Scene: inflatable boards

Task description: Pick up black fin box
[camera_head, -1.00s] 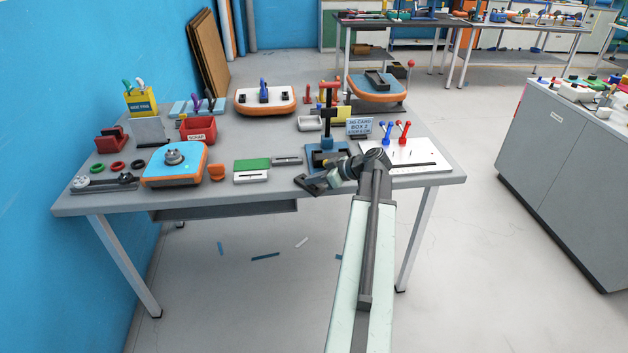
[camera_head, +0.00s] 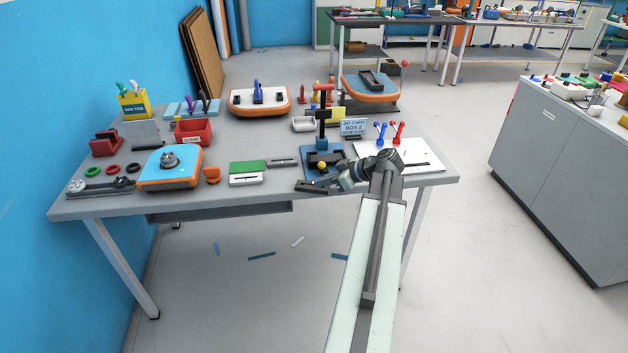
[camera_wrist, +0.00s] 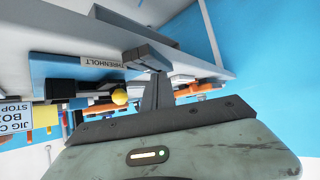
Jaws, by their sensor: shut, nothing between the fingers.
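A black fin box (camera_head: 322,159) appears to lie across the blue jig base (camera_head: 311,171) at the table's front, below the press column. A yellow ball (camera_head: 322,166) is in front of it. In the wrist view, the dark box (camera_wrist: 64,89) shows on the blue base beside the yellow ball (camera_wrist: 120,97). My gripper (camera_head: 316,187) is shut and empty, at the front edge of the table, in front of the jig and apart from the box. Its fingers (camera_wrist: 150,57) also show in the wrist view.
A grey slotted piece (camera_head: 283,162), a green-and-white block (camera_head: 247,167) and a blue-orange board (camera_head: 180,181) lie left of the jig. A white panel (camera_head: 420,162) with red and blue clamps is right. A sign (camera_head: 354,127) stands behind.

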